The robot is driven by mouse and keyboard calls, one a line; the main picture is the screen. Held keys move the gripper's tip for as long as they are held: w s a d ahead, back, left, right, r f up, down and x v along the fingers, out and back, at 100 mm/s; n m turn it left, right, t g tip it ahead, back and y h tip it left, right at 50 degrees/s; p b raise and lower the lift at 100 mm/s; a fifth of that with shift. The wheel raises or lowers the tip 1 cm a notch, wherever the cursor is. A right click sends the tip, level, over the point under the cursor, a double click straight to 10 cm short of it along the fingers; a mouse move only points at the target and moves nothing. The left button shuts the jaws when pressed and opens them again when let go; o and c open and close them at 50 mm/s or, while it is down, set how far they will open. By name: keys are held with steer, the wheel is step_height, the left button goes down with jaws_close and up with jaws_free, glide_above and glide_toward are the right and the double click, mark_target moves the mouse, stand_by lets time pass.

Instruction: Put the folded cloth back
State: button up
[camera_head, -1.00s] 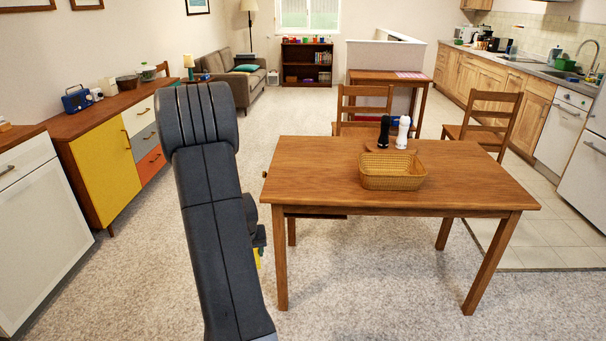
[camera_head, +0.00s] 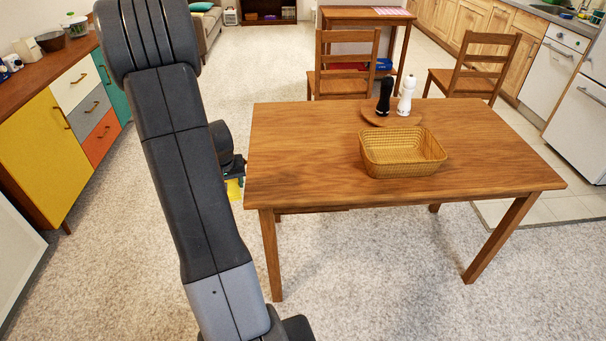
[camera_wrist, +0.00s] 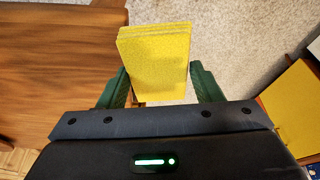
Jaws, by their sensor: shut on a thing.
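The folded cloth (camera_wrist: 155,60) is yellow, in stacked layers, and sits between the green fingers of my gripper (camera_wrist: 159,75) in the wrist view. The gripper is shut on it and holds it above the pale carpet, beside the wooden table (camera_wrist: 50,75). In the head view only a small yellow piece of the cloth (camera_head: 234,189) shows, left of the table (camera_head: 310,150). My arm hides most of the gripper there. The table bears a wicker basket (camera_head: 402,160).
A wooden board with a black mill (camera_head: 384,97) and a white mill (camera_head: 405,97) stands behind the basket. Chairs (camera_head: 345,65) stand behind the table. A sideboard with a yellow door (camera_head: 50,150) is at the left. The table's front left is clear.

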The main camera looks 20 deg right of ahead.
steer(key=s+d+r+m, duration=0.2)
steer(key=s+d+r, duration=0.5)
steer(key=d, duration=0.3)
steer(key=shift+d+r+h, duration=0.25)
steer(key=shift+r+h, duration=0.15)
